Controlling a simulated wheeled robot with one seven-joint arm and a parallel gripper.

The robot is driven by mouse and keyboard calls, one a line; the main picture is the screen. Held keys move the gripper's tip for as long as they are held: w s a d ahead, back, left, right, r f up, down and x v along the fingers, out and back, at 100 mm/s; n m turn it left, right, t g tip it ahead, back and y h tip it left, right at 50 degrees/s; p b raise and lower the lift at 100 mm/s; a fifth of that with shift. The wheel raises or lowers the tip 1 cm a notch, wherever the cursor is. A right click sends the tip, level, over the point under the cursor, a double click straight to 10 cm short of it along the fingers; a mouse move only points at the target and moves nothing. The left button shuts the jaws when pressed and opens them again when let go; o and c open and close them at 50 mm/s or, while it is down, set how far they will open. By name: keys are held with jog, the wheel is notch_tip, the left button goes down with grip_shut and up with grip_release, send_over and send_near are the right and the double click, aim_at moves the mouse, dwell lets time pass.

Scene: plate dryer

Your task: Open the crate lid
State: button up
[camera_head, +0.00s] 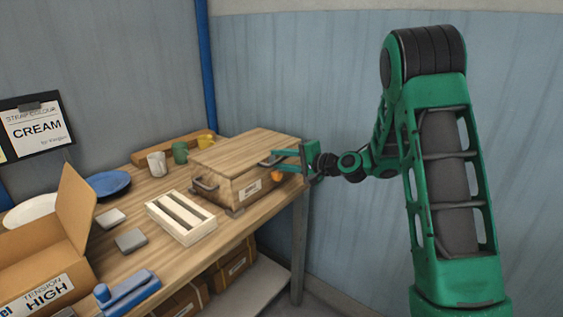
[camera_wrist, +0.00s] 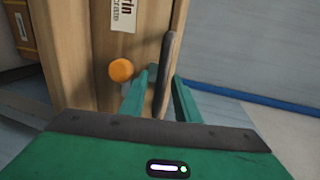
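The wooden crate (camera_head: 226,184) stands at the right end of the workbench with its flat lid (camera_head: 245,148) down. A dark handle (camera_head: 268,161) is at its front edge, near my gripper (camera_head: 279,162). In the wrist view, this dark bar handle (camera_wrist: 167,62) runs between the two green fingers of my gripper (camera_wrist: 167,82). The fingers are apart, one on each side of the bar, and do not look closed on it. An orange knob (camera_wrist: 122,70) is on the crate's front, left of the fingers; it also shows in the head view (camera_head: 277,176).
A slatted white box (camera_head: 182,218), grey blocks (camera_head: 130,240), mugs (camera_head: 157,164) and an open cardboard box (camera_head: 72,215) lie on the workbench (camera_head: 168,262) to the left. The wall (camera_head: 350,90) is close behind. Free floor lies right of the bench.

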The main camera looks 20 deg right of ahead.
jog(key=c, duration=0.7)
jog(key=shift+d, duration=0.1)
grip_shut()
